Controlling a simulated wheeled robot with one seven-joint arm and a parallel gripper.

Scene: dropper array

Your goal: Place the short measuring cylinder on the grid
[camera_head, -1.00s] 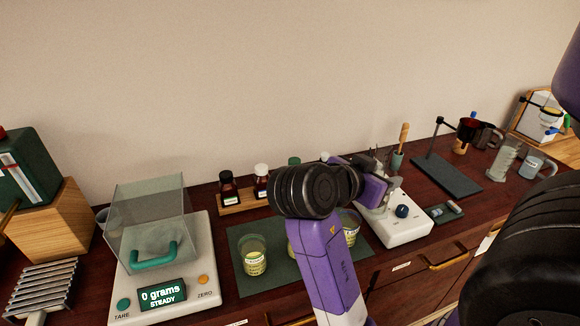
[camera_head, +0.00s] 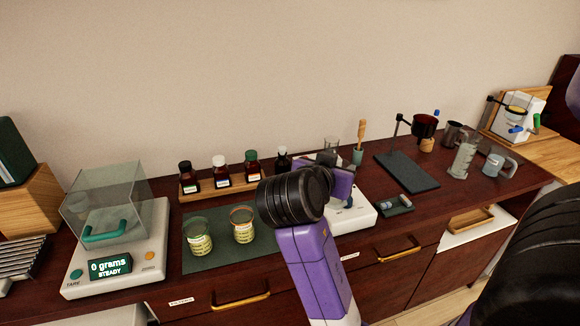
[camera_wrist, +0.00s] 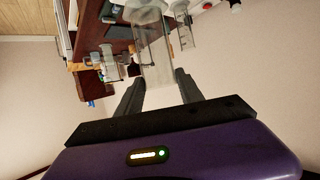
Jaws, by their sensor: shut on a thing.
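My gripper (camera_wrist: 159,78) is shut on a clear glass vessel (camera_wrist: 154,60), which looks like the short measuring cylinder. The vessel reaches away from the fingers in the wrist view. In the head view my gripper (camera_head: 338,172) is above the white device on the counter, its fingers mostly hidden by my wrist. A clear glass rim (camera_head: 331,144) shows just beyond it and may be the held vessel. A slatted metal rack (camera_head: 18,262) lies at the far left edge, partly cut off; it may be the grid. A taller grey cylinder (camera_head: 463,160) stands at the right.
A balance (camera_head: 150,245) with a clear cover stands at the left. Two labelled jars (camera_head: 199,238) show on a green mat (camera_head: 205,262); several bottles stand behind on a wooden rack (camera_head: 200,195).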

